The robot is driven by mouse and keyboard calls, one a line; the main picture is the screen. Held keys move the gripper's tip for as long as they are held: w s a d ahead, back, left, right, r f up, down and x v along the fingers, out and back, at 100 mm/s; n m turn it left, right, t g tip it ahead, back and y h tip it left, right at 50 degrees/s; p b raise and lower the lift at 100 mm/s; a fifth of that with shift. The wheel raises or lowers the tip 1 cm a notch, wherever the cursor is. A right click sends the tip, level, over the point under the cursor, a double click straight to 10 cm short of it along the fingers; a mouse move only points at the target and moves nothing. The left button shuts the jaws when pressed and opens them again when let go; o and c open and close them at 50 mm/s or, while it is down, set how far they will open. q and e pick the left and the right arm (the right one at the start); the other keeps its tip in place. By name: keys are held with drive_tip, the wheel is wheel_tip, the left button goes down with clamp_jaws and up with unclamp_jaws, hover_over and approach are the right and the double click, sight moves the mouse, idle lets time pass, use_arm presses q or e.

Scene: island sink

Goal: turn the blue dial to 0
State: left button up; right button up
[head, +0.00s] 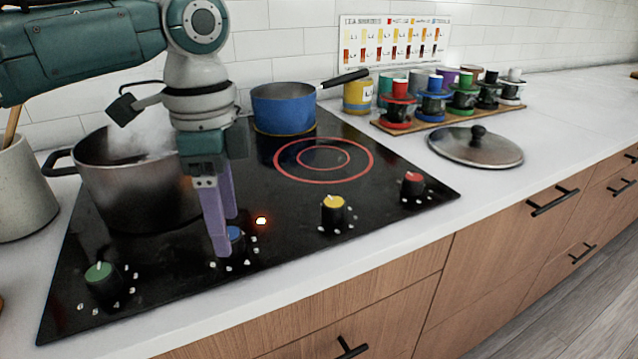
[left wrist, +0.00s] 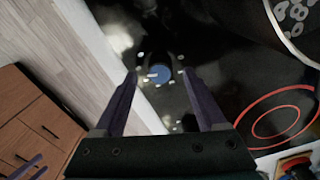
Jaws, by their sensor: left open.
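The blue dial (head: 236,233) is on the front of the black cooktop (head: 75,300), with several white marks around it. In the head view my left gripper (head: 226,236) points down at the dial, its purple fingers partly hiding it. In the left wrist view the dial's blue top (left wrist: 162,72) shows between the two spread fingertips (left wrist: 159,80), with a short white pointer towards the picture's left. The left gripper is open, and I cannot tell whether a finger touches the dial. Purple pieces at the wrist view's lower left may be my right gripper (left wrist: 28,168); its state is unclear.
A steaming steel pot (head: 135,190) stands close to my left gripper. Green (head: 100,280), yellow (head: 334,212) and red (head: 412,186) dials line the front. A blue saucepan (head: 284,107) stands behind, beside a glowing red ring (head: 323,160). A lid (head: 475,147) lies right.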

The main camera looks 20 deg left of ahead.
use_arm(q)
drive_tip(key=shift+f, duration=1)
drive_tip(key=shift+c, duration=0.3)
clamp_jaws()
